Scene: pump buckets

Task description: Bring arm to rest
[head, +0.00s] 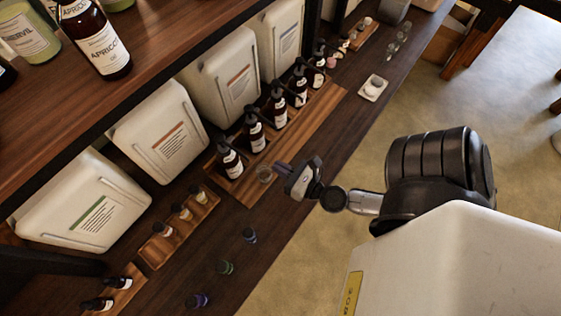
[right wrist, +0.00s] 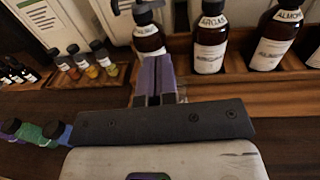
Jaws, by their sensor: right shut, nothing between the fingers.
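My right gripper (head: 284,168) reaches over the front part of the dark wooden counter in the head view. Its purple fingers (right wrist: 154,80) are closed together and empty in the right wrist view. They point toward a brown pump bottle (right wrist: 148,36) standing at the near end of a wooden tray (head: 320,125). I cannot tell whether the fingers touch that bottle. A small clear glass (head: 264,174) stands just beyond the fingers in the head view. My left gripper is not in view.
Several white canisters (head: 160,128) stand behind the bottles, under a shelf (head: 130,50) with larger bottles. Small vials sit in a wooden rack (head: 155,251). A white dish (head: 373,88) lies farther along. The floor (head: 350,165) is clear.

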